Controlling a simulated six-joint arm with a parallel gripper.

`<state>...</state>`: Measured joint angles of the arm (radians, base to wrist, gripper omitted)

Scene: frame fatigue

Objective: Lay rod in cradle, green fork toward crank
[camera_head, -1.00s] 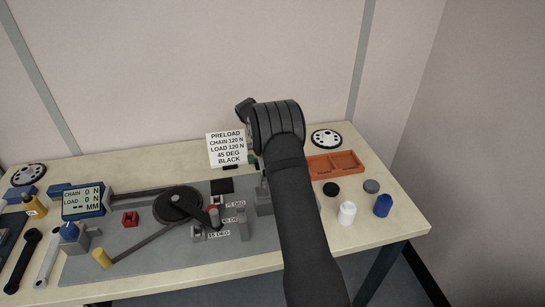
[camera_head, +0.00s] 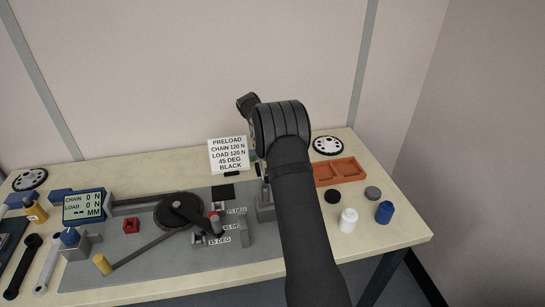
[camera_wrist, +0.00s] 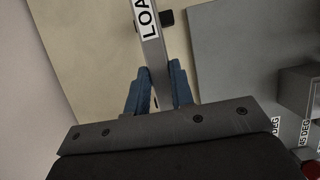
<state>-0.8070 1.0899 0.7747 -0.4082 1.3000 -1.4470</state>
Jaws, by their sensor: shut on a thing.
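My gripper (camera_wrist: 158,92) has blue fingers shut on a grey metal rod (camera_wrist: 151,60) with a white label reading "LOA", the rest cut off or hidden. The rod runs up out of the wrist view, so its ends and any green fork are not visible there. In the head view my arm hides most of the gripper and rod. The crank (camera_head: 186,209), a dark arm on a black disc, sits on the grey plate (camera_head: 150,258), left of my arm. A grey block (camera_head: 265,208) stands beside my arm; I cannot tell whether it is the cradle.
Posts with degree labels (camera_head: 233,228) stand right of the crank. A preload card (camera_head: 228,154) stands behind. An orange tray (camera_head: 340,171), white bottle (camera_head: 348,220) and blue bottle (camera_head: 384,212) are at the right. A display (camera_head: 84,206) is at the left.

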